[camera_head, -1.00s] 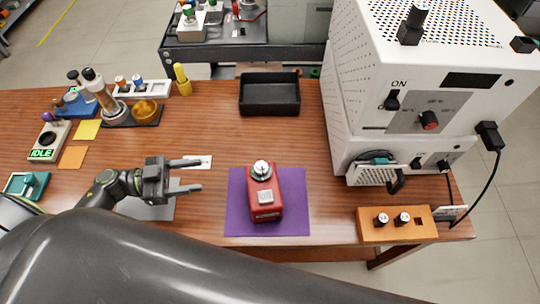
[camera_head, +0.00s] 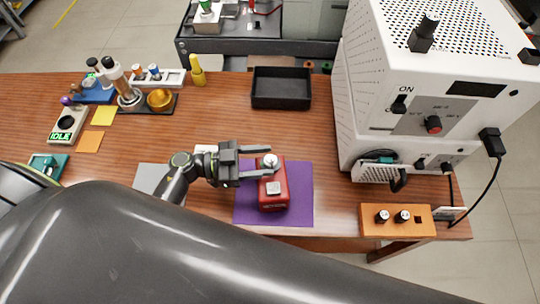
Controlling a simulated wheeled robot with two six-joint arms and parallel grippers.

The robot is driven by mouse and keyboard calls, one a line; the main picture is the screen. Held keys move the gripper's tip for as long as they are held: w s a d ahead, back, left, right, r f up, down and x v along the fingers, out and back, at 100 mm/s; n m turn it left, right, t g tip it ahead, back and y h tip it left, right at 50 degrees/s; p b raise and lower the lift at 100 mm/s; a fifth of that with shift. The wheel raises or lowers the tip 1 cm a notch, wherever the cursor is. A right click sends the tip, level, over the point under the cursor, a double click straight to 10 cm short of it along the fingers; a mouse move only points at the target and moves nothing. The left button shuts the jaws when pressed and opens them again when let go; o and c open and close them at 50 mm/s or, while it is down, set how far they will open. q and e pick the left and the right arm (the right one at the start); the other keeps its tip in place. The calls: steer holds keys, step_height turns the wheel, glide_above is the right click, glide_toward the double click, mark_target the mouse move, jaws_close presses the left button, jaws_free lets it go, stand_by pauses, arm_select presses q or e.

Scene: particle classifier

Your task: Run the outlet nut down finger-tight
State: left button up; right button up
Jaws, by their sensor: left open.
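The red box-shaped unit (camera_head: 272,193) stands upright on a purple mat (camera_head: 300,215). The silver round nut (camera_head: 270,161) sits on top of it, toward its far end. My left gripper (camera_head: 268,161) comes in from the left with its jaws open. One finger lies on the far side of the nut and the other on the near side, with the nut near the fingertips. I cannot tell whether either finger touches it. The near finger hides part of the red unit's top. My right gripper is not in view.
A black tray (camera_head: 281,101) lies behind the mat. The white oven-like machine (camera_head: 395,160) stands at the right, with an orange block (camera_head: 372,229) holding two knobs in front of it. Bottles and small holders fill the back left. Table right of the mat is clear.

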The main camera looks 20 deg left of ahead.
arm_select(q)
steer(key=shift+x, duration=1.2)
steer(key=c, duration=0.9)
steer(key=shift+m+g+h+p, duration=0.4)
steer(key=shift+m+g, duration=0.3)
steer(key=shift+g, duration=0.4)
steer(key=shift+c, duration=0.3)
steer(key=o, duration=1)
steer(key=shift+c, duration=0.2)
